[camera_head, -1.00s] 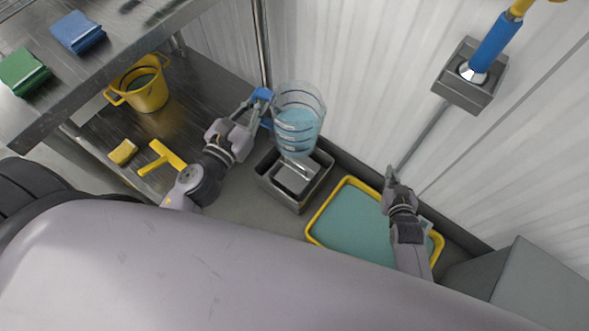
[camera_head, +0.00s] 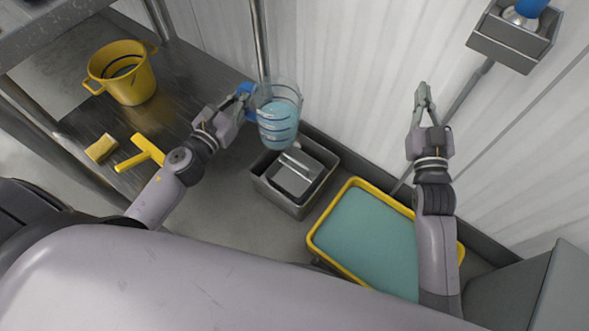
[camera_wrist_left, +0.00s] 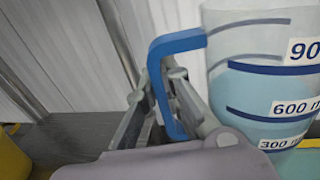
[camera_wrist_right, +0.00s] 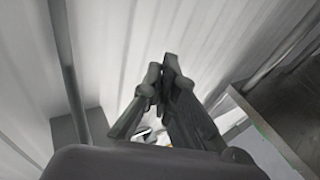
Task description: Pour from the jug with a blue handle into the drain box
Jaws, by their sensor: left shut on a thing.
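The clear jug (camera_head: 280,128) holds blue liquid and has a blue handle (camera_head: 246,89). My left gripper (camera_head: 240,100) is shut on that handle and holds the jug in the air, roughly upright. In the left wrist view the handle (camera_wrist_left: 178,42) passes between the fingers (camera_wrist_left: 165,85), and the jug (camera_wrist_left: 250,70) shows volume marks. The grey drain box (camera_head: 262,185) stands on the floor, just below the jug in the picture, with a metal piece inside. My right gripper (camera_head: 424,92) is empty near the wall, its fingertips together; they also show in the right wrist view (camera_wrist_right: 170,68).
A yellow-rimmed tray (camera_head: 330,208) with green-blue content lies right of the drain box. A yellow bucket (camera_head: 125,78), sponge (camera_head: 101,148) and yellow squeegee (camera_head: 140,155) are on the metal shelf at left.

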